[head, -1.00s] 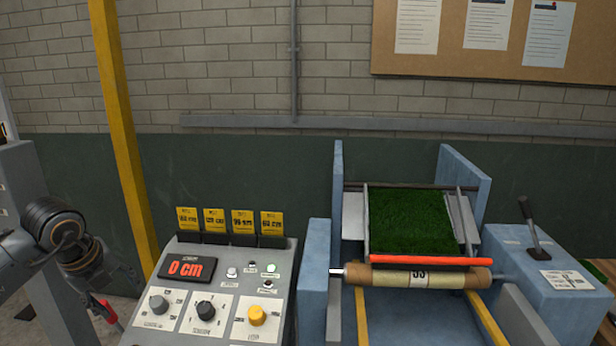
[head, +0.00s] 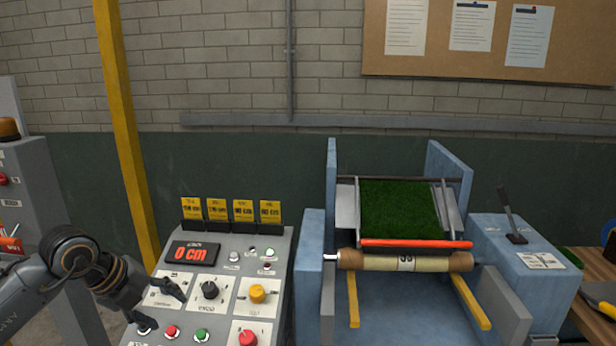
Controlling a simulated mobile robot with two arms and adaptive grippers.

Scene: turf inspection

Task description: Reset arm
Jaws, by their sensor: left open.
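My left gripper (head: 160,307) is open and empty at the lower left of the control panel (head: 228,285). Its dark fingers are spread over the panel's left side and partly cover the left knob's area. I cannot tell whether they touch the panel. The panel has a red "0 cm" display (head: 192,254), a black knob (head: 210,290), a yellow knob (head: 257,293) and several buttons. A lever (head: 512,215) stands on the blue box (head: 530,262) at the right. My right gripper is not in view.
The blue turf machine (head: 310,255) holds green turf (head: 399,208) above a roller (head: 405,262) with an orange bar (head: 416,243). A yellow post (head: 122,130) rises behind my left arm. A grey cabinet (head: 30,190) stands at the left edge.

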